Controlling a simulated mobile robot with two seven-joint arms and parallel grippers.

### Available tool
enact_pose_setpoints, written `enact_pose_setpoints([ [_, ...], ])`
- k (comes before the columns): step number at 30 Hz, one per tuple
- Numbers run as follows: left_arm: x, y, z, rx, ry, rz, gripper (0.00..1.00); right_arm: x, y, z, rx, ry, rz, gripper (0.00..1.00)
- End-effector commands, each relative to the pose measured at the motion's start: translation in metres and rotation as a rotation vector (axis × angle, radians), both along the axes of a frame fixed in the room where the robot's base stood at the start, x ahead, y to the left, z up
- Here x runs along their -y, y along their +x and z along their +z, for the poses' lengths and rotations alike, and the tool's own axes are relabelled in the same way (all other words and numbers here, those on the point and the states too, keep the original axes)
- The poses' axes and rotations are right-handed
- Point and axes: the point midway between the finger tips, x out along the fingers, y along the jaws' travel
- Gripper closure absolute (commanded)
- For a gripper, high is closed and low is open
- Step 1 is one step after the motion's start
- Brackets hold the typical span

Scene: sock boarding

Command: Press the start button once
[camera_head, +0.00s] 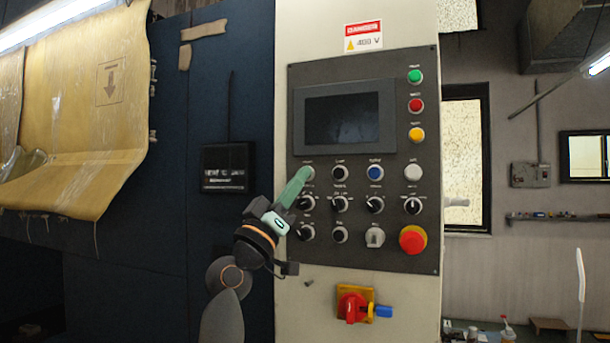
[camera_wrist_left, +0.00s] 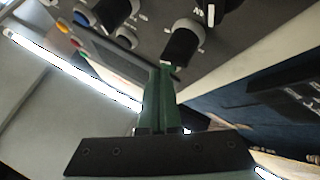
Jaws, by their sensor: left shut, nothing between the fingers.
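The dark control panel (camera_head: 389,250) stands in front of me in the head view, with a screen (camera_head: 343,119) and rows of buttons and knobs. My left gripper (camera_head: 303,173) is shut and empty. Its green fingertips are at the leftmost button (camera_head: 310,175) in the row just below the screen and hide most of that button. I cannot read its label, nor tell whether the tips touch or press it. A green button or lamp (camera_head: 415,76) is at the panel's upper right. In the left wrist view the shut fingers (camera_wrist_left: 163,75) are near a black knob (camera_wrist_left: 182,45). My right gripper is not in view.
Near the fingers are several black knobs (camera_head: 306,203) and a blue button (camera_head: 375,173). A red emergency-type button (camera_head: 413,239) is at the lower right of the panel. A red rotary switch (camera_head: 352,307) sits below it. A black box (camera_head: 227,167) is on the wall at left.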

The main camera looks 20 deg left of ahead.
Motion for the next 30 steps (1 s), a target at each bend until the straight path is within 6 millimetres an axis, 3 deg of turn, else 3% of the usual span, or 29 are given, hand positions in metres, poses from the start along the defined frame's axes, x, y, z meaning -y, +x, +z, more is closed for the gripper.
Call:
enact_pose_setpoints([
  [16,0.0,0.003,0.0,-0.001,0.0,0.0,1.0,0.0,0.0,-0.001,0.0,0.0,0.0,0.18],
  [30,0.001,-0.014,-0.001,0.0,-0.001,-0.001,1.0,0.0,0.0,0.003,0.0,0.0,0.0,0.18],
])
